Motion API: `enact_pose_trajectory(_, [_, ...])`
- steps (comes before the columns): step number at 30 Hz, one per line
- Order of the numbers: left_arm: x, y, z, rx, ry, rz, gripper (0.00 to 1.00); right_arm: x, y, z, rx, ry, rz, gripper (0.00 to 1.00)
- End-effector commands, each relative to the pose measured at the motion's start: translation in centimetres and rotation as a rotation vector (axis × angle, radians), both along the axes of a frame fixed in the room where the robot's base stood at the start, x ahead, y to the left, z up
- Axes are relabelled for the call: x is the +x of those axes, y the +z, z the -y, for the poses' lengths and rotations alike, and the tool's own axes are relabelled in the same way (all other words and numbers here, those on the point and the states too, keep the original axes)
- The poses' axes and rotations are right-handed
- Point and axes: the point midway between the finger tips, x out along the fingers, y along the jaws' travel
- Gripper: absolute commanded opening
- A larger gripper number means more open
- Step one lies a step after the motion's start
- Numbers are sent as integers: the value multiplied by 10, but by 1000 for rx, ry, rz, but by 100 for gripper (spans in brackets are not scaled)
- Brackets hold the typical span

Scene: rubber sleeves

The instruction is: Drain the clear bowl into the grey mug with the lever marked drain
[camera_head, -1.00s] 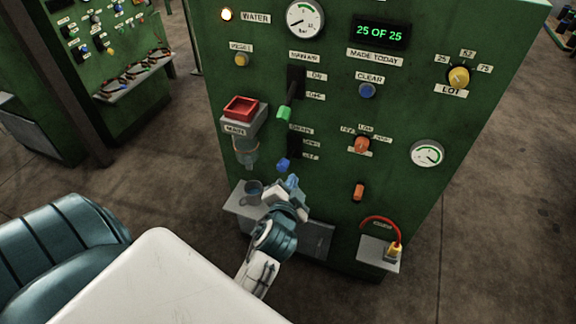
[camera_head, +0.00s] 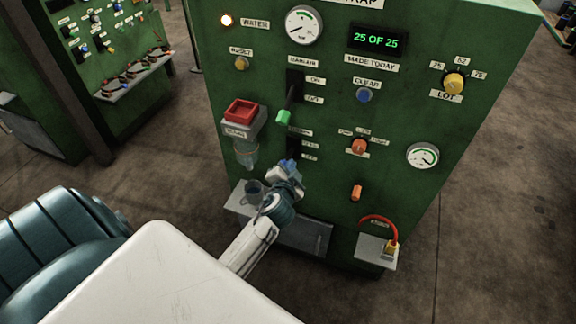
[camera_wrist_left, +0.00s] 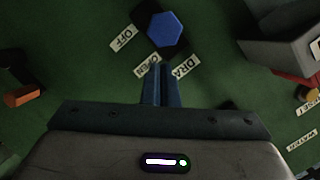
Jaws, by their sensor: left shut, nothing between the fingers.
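The clear bowl (camera_head: 246,155) hangs under the housing of the red button on the green panel. The grey mug (camera_head: 252,190) stands below it on a shelf. My left gripper (camera_head: 287,167) is in front of the drain lever and mostly covers it in the head view. In the left wrist view the lever's blue six-sided knob (camera_wrist_left: 167,30) shows beside labels for off, open and drain, the last partly covered. My left fingers (camera_wrist_left: 158,72) are shut and empty, just short of the knob, apart from it in the picture. My right gripper is not in view.
A green-tipped main air lever (camera_head: 284,115) sits just above. The red button (camera_head: 241,110) is up and left. An orange knob (camera_head: 359,146) is to the right.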

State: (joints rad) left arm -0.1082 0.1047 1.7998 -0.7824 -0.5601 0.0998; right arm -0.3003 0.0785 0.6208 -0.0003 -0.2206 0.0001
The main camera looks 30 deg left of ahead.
Motion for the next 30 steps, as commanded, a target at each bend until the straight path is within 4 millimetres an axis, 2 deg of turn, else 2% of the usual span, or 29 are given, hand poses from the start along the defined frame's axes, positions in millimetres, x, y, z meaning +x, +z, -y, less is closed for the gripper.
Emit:
enact_pose_trajectory(6, [-3,-8,-8,0,-1,1,0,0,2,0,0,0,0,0])
enact_pose_trajectory(19, [-3,-9,-8,-1,0,3,0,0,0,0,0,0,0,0])
enact_pose_trajectory(30, [-4,-16,-7,5,-1,31,0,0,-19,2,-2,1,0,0])
